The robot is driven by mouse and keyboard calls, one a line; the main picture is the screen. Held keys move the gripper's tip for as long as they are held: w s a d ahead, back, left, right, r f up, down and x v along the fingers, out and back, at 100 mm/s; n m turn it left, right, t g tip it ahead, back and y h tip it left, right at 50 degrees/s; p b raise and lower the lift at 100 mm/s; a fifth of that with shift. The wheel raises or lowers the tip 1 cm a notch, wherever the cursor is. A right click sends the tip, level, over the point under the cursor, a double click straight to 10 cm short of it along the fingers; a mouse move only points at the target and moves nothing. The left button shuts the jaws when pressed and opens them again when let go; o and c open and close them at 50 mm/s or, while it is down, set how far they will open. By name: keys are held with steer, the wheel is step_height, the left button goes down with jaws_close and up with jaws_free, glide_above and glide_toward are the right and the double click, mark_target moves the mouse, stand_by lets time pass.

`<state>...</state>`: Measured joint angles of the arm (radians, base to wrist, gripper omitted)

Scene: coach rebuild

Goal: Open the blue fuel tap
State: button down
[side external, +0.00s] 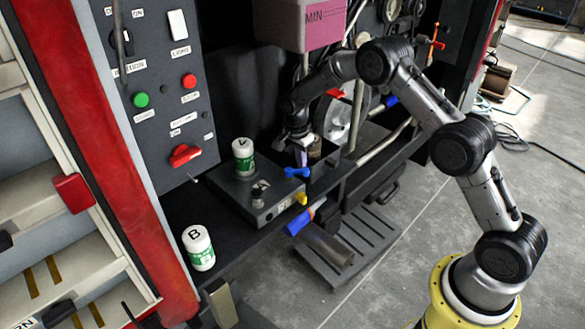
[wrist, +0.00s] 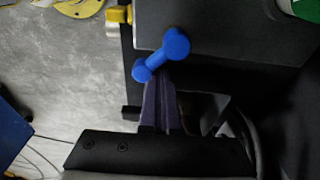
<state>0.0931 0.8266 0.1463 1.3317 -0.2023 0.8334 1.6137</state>
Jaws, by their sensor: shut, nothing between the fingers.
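The blue fuel tap (side external: 296,172) is a small dumbbell-shaped handle at the back right edge of the dark box (side external: 238,196). In the wrist view the tap (wrist: 162,54) lies diagonally, with its larger knob up and right and its smaller knob down and left. My gripper (side external: 302,158) points down just behind the tap in the side view. In the wrist view my gripper (wrist: 161,90) is shut and empty, its fingertips close to the tap's narrow neck and smaller knob. I cannot tell whether they touch it.
A white-and-green can (side external: 243,157) stands on the box, and can B (side external: 199,248) stands on the shelf at left. A yellow tap (side external: 300,198) sits on the box's front edge. A pink tank (side external: 312,25) hangs above. A control panel (side external: 155,90) rises at left.

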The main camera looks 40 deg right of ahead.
steer(key=shift+s+a, duration=0.7)
steer(key=shift+s, duration=0.35)
stand_by(1.0)
steer(key=shift+r, duration=3.5)
